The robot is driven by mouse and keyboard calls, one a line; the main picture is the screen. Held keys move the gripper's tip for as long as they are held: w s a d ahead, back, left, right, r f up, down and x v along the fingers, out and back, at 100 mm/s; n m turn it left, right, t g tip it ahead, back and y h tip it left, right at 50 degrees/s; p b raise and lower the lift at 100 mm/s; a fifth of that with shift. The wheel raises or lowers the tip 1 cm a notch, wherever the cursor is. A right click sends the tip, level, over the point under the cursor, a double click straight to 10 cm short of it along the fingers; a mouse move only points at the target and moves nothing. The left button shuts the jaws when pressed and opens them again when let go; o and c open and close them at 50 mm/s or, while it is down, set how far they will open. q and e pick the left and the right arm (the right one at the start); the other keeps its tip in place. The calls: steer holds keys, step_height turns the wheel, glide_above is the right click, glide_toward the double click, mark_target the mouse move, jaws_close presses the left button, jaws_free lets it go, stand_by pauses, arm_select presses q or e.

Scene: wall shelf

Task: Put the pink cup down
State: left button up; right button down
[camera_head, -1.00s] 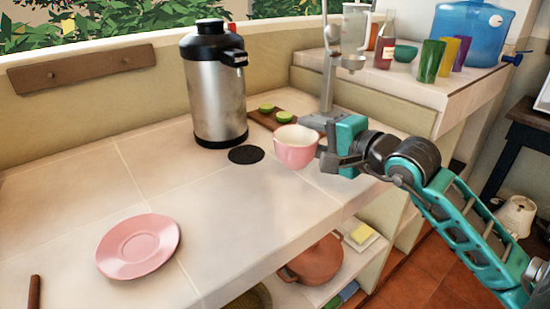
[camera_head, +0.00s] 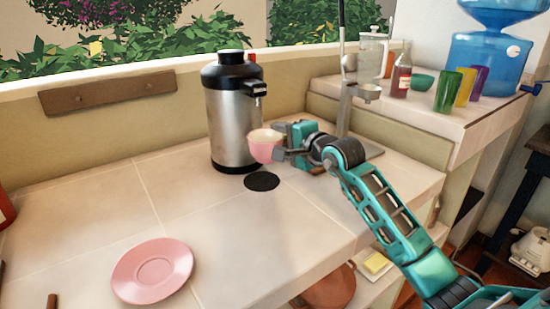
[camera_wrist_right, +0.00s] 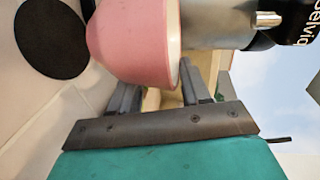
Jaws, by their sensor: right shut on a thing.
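The pink cup (camera_head: 264,146) is in my right gripper (camera_head: 280,153), held upright in front of the steel dispenser and above the dark round mat (camera_head: 262,181). In the right wrist view the cup (camera_wrist_right: 133,42) sits at the fingers of the right gripper (camera_wrist_right: 160,80), with the dark mat (camera_wrist_right: 45,38) off to the left. The cup appears raised off the counter. A pink saucer (camera_head: 152,270) lies empty on the counter at the lower left. My left gripper is not in view.
The steel dispenser (camera_head: 232,120) stands right behind the cup. A metal press stand (camera_head: 345,100) is close to the right. Coloured glasses (camera_head: 448,90) and a bottle (camera_head: 401,78) stand on the raised ledge. The tiled counter (camera_head: 90,215) is largely clear at left.

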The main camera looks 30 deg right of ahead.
steer(key=w+f, duration=0.1)
steer(key=w, duration=0.1)
steer(key=shift+w+a+f, duration=0.2)
steer(key=shift+w+f, duration=0.1)
steer(key=shift+f, duration=0.05)
step_height(320, 180, down, 4)
steer(key=shift+f+b, duration=0.15)
steer(key=shift+b, duration=0.15)
steer(key=shift+w+f, duration=0.15)
steer(key=shift+f, duration=0.35)
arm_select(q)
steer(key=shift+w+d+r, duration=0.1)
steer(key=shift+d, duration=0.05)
arm_select(e)
steer(key=shift+f, duration=0.2)
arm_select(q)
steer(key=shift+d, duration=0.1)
arm_select(e)
steer(key=c, duration=0.8)
jaws_free()
steer(key=shift+r, duration=0.1)
